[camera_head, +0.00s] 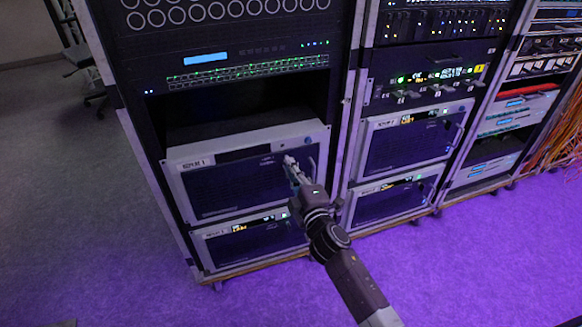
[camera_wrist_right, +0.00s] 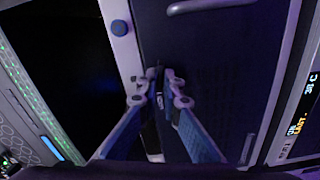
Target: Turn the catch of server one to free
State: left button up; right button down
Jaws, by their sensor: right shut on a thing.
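Server one (camera_head: 235,190) is a dark-fronted unit with a pale frame, low in the left rack; its label shows at its upper left. My right gripper (camera_head: 290,163) reaches its front, right of the middle. In the right wrist view, the fingertips of my right gripper (camera_wrist_right: 162,78) are close together against the dark front panel (camera_wrist_right: 215,65), beside the pale frame edge. They are shut on a small part, apparently the catch. The fingers mostly hide it, so its turn position cannot be told. My left gripper is not in view.
A blue round knob (camera_head: 308,141) sits on server one's upper right frame, and also shows in the wrist view (camera_wrist_right: 118,27). A similar server (camera_head: 250,240) lies below. Neighbouring racks stand to the right, with orange cables (camera_head: 570,130) at the far right.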

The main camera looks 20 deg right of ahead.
jog(key=shift+f+n, duration=0.1)
jog(key=shift+n, duration=1)
jog(key=c, duration=2.1)
grip_release()
jog(key=s, duration=1.2)
jog(key=shift+d, duration=0.15)
